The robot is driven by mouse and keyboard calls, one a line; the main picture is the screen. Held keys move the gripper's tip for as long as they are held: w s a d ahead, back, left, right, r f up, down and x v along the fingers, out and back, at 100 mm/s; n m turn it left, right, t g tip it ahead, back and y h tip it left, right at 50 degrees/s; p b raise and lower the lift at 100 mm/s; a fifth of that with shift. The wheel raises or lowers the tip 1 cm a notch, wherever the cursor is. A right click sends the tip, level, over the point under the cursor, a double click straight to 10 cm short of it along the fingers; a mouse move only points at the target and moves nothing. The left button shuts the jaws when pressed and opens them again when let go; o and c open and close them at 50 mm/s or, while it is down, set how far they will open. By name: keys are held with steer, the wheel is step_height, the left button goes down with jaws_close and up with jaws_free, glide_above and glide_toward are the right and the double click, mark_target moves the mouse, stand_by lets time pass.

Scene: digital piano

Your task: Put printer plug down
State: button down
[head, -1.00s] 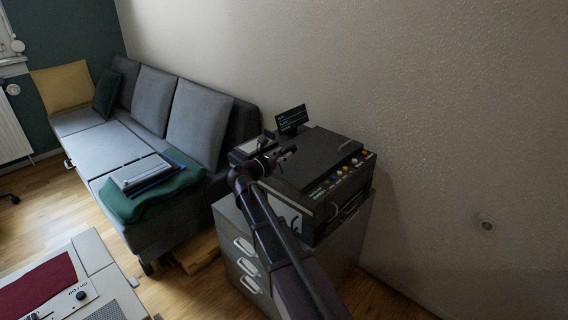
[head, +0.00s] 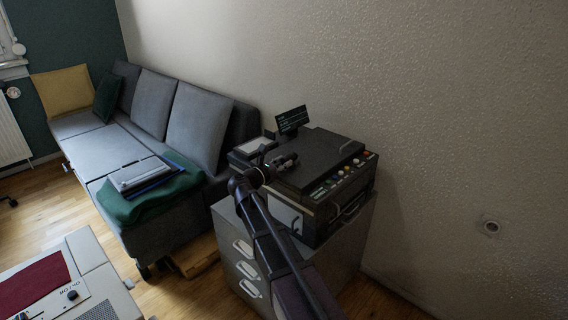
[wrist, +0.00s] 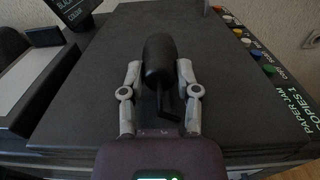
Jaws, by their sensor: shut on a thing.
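The printer plug (wrist: 160,62) is a black rounded plug in the wrist view. My gripper (wrist: 159,75) is shut on it, with one grey finger on each side. Behind the plug in that view lies the flat dark lid of the printer (wrist: 235,75). I cannot tell whether the plug touches the lid. In the head view my gripper (head: 285,161) is over the left part of the printer (head: 322,150), and the plug there is too small and dark to make out clearly.
The printer stands on a grey drawer cabinet (head: 232,225) by the wall. A small display (head: 292,119) rises at its back, and coloured buttons (head: 352,171) line its right side. A wall socket (head: 490,226) is at right. A grey sofa (head: 110,150) stands at left.

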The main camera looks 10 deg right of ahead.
steer(key=shift+f+b, duration=0.3)
steer(key=shift+f, duration=0.05)
steer(key=shift+c, duration=1.7)
jaws_free()
steer(key=shift+r, duration=0.15)
steer(key=shift+r+p, duration=0.35)
steer(key=shift+p, duration=0.15)
steer(key=v, duration=1.2)
steer(key=shift+f, duration=0.1)
